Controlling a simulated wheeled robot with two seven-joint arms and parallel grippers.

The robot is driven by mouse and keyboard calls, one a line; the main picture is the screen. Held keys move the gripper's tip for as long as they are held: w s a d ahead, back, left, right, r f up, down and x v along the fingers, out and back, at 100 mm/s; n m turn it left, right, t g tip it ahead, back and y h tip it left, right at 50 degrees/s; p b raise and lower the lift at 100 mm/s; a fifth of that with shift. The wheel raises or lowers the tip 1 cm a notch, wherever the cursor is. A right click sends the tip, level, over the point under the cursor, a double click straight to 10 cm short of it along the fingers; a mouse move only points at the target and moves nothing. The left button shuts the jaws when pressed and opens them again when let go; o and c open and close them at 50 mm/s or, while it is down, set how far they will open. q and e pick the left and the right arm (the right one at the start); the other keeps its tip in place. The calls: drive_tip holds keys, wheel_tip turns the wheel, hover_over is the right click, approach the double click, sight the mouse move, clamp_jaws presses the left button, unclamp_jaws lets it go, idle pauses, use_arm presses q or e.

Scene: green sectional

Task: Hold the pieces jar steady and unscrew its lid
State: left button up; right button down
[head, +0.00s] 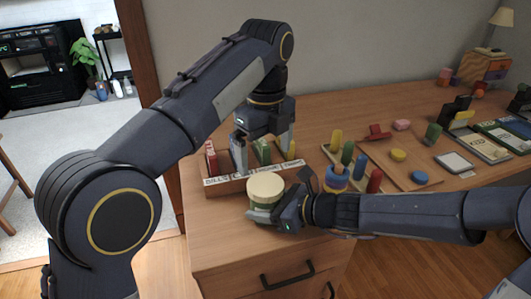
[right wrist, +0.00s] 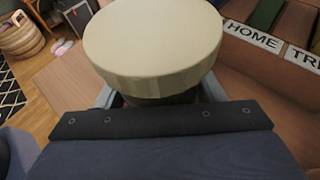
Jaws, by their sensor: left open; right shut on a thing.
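The pieces jar has a cream lid (head: 266,187) on top and a green body (head: 262,215). It stands upright near the front edge of the table. My right gripper (head: 272,218) is shut on the jar's body, below the lid. In the right wrist view the cream lid (right wrist: 152,42) fills the upper middle and hides most of the jar. My left gripper (head: 264,160) is open and points down, behind and above the jar, over the labelled tray. Its fingers are apart, and the lid is not between them.
A labelled wooden tray (head: 228,187) with colored blocks stands just behind the jar. A peg board (head: 333,155) with colored pegs and a wooden board (head: 385,165) with shapes lie to the right. Drawers (head: 290,268) are below the table front. A plant (head: 84,53) stands far left.

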sight(265, 183)
use_arm(q)
drive_tip(key=m, duration=0.4)
drive_tip(key=shift+m, duration=0.3)
drive_tip(key=shift+f, duration=4)
drive_tip(key=c, duration=1)
drive_tip(key=n, duration=1.5)
drive_tip(key=shift+r, duration=0.1)
drive_tip(key=n, duration=0.5)
